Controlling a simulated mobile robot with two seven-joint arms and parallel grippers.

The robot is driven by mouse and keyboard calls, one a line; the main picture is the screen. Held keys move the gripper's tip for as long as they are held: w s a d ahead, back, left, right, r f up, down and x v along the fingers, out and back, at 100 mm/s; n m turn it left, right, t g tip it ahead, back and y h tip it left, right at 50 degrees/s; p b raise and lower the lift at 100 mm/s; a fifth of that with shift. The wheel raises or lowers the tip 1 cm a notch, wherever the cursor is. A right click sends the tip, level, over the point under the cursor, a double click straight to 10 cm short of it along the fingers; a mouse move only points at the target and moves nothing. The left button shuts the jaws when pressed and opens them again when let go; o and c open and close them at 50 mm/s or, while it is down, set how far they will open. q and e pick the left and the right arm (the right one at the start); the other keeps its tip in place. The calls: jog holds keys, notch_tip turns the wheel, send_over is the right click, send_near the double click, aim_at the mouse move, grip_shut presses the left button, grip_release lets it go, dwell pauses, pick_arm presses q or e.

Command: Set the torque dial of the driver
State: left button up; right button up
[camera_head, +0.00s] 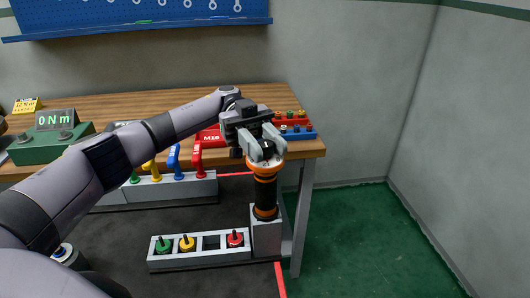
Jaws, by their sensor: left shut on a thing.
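The driver (265,193) is black with orange bands and stands upright in a grey holder block (266,238) at the right end of a low rack. My left gripper (265,157) comes down on the upper end of the driver and is shut on it, around its orange top part. The fingers cover most of the top, and any dial markings are too small or hidden to read. A green tester box (48,145) on the bench at the left has a display (56,119) reading "0 N m". My right gripper is not in view.
A low rack (200,261) holds green, yellow and red pieces and an empty square slot. Behind it, another rack (170,189) holds coloured handles. The wooden bench (110,106) carries red and blue trays (298,134). Green floor (350,240) at right is clear.

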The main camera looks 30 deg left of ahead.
aim_at(265, 143)
pick_arm(q)
jog(key=shift+m+g+y, duration=0.3)
dwell(0.5)
jog(key=o, duration=0.9)
jog(key=shift+o, duration=0.2)
notch_tip(265, 143, up, 20)
